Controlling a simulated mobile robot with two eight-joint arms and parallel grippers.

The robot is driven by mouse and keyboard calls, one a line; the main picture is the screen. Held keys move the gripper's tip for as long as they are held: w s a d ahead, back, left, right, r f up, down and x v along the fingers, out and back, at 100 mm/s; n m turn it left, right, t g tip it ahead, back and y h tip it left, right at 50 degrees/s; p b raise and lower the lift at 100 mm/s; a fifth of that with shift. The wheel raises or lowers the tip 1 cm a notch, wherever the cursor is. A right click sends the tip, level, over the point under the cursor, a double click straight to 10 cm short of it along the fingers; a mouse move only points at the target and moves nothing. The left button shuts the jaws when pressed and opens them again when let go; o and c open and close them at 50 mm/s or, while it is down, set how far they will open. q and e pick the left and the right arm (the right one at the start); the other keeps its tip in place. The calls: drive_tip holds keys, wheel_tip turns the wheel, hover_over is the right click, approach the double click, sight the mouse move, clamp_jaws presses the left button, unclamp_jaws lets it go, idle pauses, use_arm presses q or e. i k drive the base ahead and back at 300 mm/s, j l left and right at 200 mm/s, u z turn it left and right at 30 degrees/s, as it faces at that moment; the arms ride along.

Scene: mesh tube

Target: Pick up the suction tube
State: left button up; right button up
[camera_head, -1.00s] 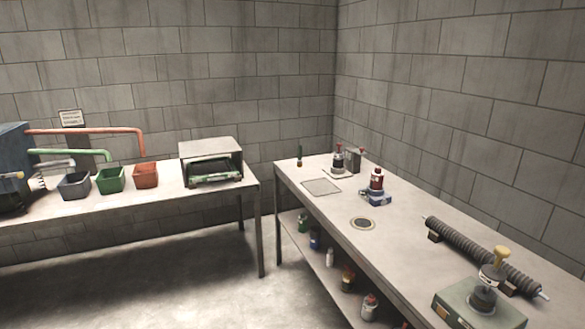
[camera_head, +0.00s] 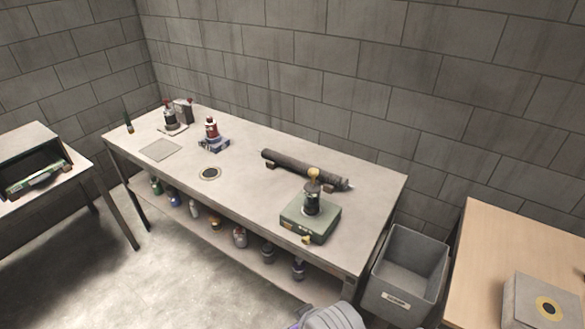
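The suction tube appears to be the long dark ribbed tube (camera_head: 302,167) lying on the grey workbench (camera_head: 250,185), toward the back edge near the wall. It rests on small supports. A grey part at the bottom edge seems to be mine, but no fingertips show. Neither gripper can be seen.
A green box (camera_head: 310,220) stands in front of the tube. Bottles stand on the bench's left half and lower shelf. A grey bin (camera_head: 405,262) stands between the bench and a wooden table (camera_head: 490,250). The floor (camera_head: 185,275) in front is clear.

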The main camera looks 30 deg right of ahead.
sight(312, 196)
drive_tip(key=z, duration=1.2)
